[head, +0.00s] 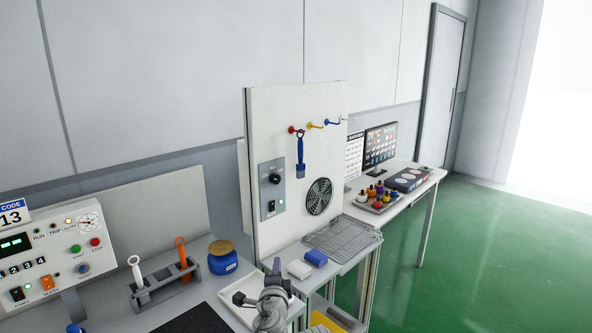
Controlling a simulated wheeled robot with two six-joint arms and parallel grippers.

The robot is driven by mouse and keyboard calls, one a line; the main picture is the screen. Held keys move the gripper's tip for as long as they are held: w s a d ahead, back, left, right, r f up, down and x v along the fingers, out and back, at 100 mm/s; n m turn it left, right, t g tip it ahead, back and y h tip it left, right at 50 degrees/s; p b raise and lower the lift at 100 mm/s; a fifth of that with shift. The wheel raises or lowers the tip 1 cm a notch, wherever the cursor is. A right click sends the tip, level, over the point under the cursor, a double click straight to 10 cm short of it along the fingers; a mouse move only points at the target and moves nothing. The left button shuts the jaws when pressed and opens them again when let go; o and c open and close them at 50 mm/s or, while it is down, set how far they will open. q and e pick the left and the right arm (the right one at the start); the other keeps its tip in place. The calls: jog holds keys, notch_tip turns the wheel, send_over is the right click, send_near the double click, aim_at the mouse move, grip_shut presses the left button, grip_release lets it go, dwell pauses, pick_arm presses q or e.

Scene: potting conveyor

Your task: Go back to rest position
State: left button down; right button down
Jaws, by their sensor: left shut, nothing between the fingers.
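My left gripper (270,284) is at the bottom centre of the head view, at the end of a grey arm that rises from the bottom edge. It is shut with nothing held. It is in front of a white tray (228,297) on the bench, and its height above the tray is hard to judge. My right gripper is not in view.
A control panel (60,245) stands at left. A rack (165,290) holds a white-handled and an orange-handled tool, beside a blue jar (222,262). An upright white board (270,150) with hooks stands behind a wire rack (343,238). Green floor (500,260) is clear at right.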

pick_arm(q)
jog(key=s+a+f+n+g+y+p, duration=0.2)
jog(key=s+a+f+n+g+y, duration=0.3)
jog(key=s+f+n+g, duration=0.55)
jog(key=s+d+f+n+g+h, duration=0.1)
jog(key=s+d+f+g+h, duration=0.1)
jog(key=s, duration=0.6)
jog(key=s+d+f+n+g+h, duration=0.1)
jog(key=s+d+f+g, duration=0.1)
jog(key=s+f+g, duration=0.3)
jog(key=s, duration=0.3)
jog(key=shift+s+n+h, duration=0.3)
jog(key=shift+n+h, duration=0.05)
jog(key=shift+h, duration=0.05)
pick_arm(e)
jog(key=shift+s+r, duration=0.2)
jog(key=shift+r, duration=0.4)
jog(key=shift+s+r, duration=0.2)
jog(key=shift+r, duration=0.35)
pick_arm(q)
jog(key=shift+d, duration=0.1)
